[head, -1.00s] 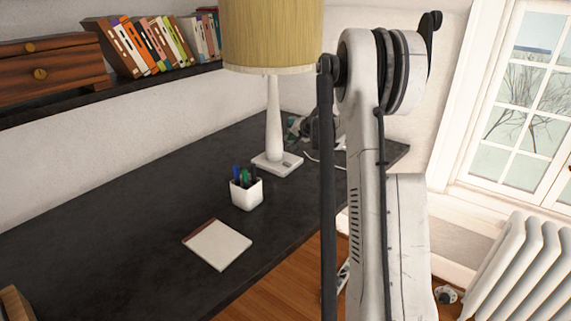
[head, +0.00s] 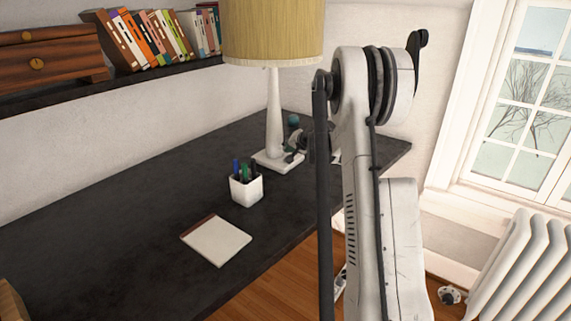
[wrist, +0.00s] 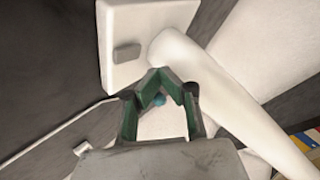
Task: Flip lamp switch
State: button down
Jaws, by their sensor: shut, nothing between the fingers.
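The lamp has a yellow shade (head: 272,32), a white stem (head: 273,105) and a square white base on the black desk. In the wrist view, a small grey switch (wrist: 127,53) sits on top of the lamp base (wrist: 150,18), beside the foot of the stem. My gripper (wrist: 154,74) has green-lined fingers whose tips meet with nothing held. The tips are just below and right of the switch in that view; I cannot tell whether they touch the base. In the head view my gripper (head: 291,152) is at the base's right side, partly hidden by my arm.
A white pen cup (head: 246,189) and a notepad (head: 216,240) stand in front of the lamp on the desk (head: 120,225). A book shelf (head: 110,85) runs along the wall at left. A radiator (head: 525,270) and window are at right. A white cord (wrist: 55,133) lies near the base.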

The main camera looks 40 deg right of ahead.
jog(key=shift+w+f+b, duration=0.1)
jog(key=shift+f+b, duration=0.2)
jog(key=shift+f, duration=0.45)
jog(key=shift+f, duration=0.15)
dwell(0.8)
jog(key=shift+w+f+b, duration=0.1)
jog(key=shift+f+b, duration=0.2)
jog(key=shift+b, duration=0.05)
jog(key=shift+f+b, duration=0.3)
dwell(0.6)
jog(key=shift+r, duration=0.2)
jog(key=shift+r+p, duration=0.3)
jog(key=shift+r, duration=0.25)
jog(key=shift+r, duration=0.1)
jog(key=shift+s+r+p, duration=0.25)
jog(key=shift+r+p, duration=0.3)
jog(key=shift+r, duration=0.65)
jog(key=shift+s+r+p, duration=0.2)
jog(key=shift+r+p, duration=0.35)
jog(key=shift+r, duration=0.6)
